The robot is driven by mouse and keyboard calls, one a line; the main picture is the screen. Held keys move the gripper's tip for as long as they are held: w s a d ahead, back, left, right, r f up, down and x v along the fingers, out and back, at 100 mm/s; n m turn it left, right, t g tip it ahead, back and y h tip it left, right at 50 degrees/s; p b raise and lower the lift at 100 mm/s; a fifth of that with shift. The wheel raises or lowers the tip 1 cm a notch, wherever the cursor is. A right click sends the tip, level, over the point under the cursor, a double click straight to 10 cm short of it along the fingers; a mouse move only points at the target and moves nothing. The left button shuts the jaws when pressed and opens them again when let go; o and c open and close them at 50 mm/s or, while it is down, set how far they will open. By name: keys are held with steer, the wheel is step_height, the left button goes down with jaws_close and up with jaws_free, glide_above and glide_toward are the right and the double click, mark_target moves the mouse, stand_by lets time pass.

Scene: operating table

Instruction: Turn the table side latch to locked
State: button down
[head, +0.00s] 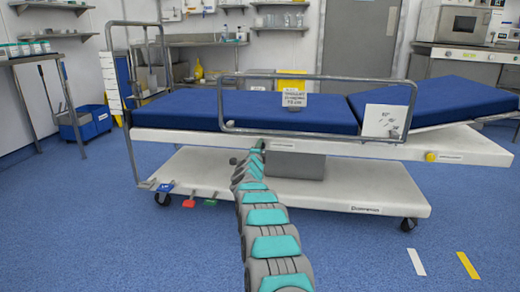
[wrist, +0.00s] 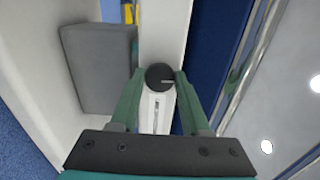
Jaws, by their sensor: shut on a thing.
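The operating table (head: 180,138) has a blue mattress and a white side panel. In the wrist view, the side latch is a dark round knob (wrist: 158,74) with a thin light line pointing right, on the table's white side (wrist: 163,30). My gripper (wrist: 159,80) has its two green fingers closed on either side of the knob, holding it. A pale label strip lies between the fingers; its text is too small to read. In the head view, my gripper (head: 257,147) is at the table's side, and my arm hides the knob.
A metal side rail (head: 315,77) rises above the mattress. A grey box (wrist: 100,68) sits beneath the table top, close to my gripper. A yellow knob (head: 431,156) is farther right on the side. The white lower base (head: 350,193) has wheels; blue floor in front is open.

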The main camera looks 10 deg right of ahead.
steer(key=shift+f, duration=0.1)
steer(key=shift+c, duration=1.9)
jaws_free()
steer(key=shift+s, duration=0.15)
steer(key=v, duration=0.7)
steer(key=shift+s, duration=0.25)
steer(key=shift+a, duration=0.1)
